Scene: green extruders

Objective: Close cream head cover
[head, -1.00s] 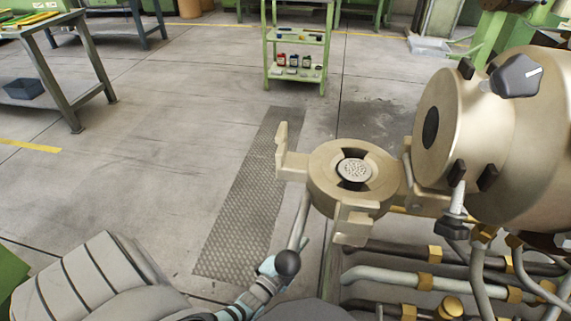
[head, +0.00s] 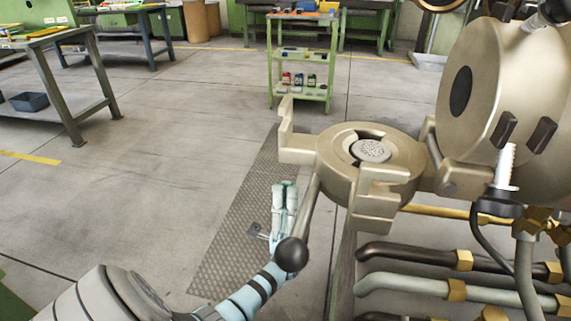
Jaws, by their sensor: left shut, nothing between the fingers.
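The cream head cover (head: 336,165) is a round, notched plate with a perforated disc in its centre. It stands swung out on its hinge (head: 450,178), to the left of the cream extruder head (head: 480,85), so the cover is open. A handle rod with a dark ball knob (head: 291,254) slopes down from the cover's left side. My left gripper (head: 285,188) is shut and empty, pointing up just left of the rod. I cannot tell whether it touches the rod. My right gripper is not in view.
Several pipes with brass fittings (head: 455,290) run below the head at the lower right. A threaded bolt with a dark knob (head: 500,195) hangs beside the head. A green shelf trolley (head: 300,55) stands behind.

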